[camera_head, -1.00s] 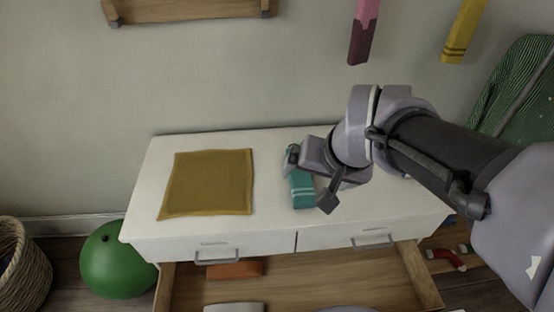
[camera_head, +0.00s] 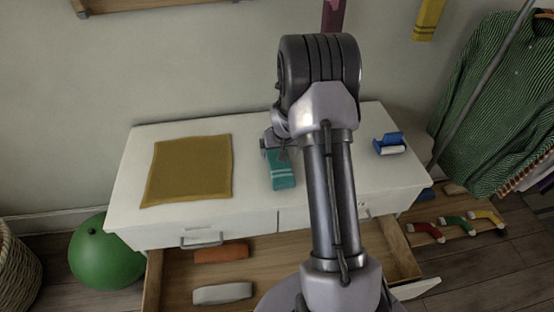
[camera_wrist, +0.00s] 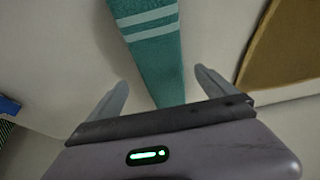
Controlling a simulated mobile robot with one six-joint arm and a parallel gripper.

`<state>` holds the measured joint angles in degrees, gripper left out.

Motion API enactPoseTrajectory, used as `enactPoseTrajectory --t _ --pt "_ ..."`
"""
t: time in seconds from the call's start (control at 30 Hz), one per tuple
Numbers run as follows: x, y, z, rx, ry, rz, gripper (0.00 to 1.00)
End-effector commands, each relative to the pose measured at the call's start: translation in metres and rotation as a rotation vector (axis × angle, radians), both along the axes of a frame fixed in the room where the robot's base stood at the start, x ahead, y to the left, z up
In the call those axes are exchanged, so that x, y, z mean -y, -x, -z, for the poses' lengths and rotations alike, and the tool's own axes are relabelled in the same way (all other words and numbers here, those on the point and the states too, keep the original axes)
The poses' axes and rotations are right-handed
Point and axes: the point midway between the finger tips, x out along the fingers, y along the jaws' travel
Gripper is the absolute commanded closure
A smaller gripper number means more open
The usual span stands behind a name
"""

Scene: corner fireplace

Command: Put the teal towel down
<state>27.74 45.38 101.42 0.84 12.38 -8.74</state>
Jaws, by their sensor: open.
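The teal towel (camera_head: 283,174), with pale stripes near one end, lies on the white top of the dresser (camera_head: 245,200), right of the mustard cloth. My gripper (camera_head: 272,147) is at the towel's far end, partly hidden by my arm. In the wrist view the gripper (camera_wrist: 160,92) is open, with one finger on each side of the towel (camera_wrist: 150,50) and a gap on both sides. Whether the gripper stands clear above the towel is hard to tell.
A mustard cloth (camera_head: 188,170) lies flat on the left. A blue and white item (camera_head: 390,143) sits on the right. Below, an open drawer (camera_head: 275,268) holds an orange roll (camera_head: 221,253) and a white roll (camera_head: 222,292). A green ball (camera_head: 106,252) stands at the left.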

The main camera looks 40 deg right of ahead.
Motion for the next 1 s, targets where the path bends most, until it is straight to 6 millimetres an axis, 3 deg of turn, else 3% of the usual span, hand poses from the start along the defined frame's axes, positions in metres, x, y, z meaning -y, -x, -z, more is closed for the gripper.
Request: enactPoseTrajectory --t 0.23,0.5,0.9,1.0 --pt "0.007 -0.021 0.042 -0.001 0.0 -0.001 0.05" --pt "0.008 -0.024 0.044 0.0 0.0 -0.001 0.05" --pt "0.008 -0.024 0.044 0.0 0.0 -0.001 0.83" --pt "0.008 -0.024 0.044 0.0 0.0 -0.001 0.86"
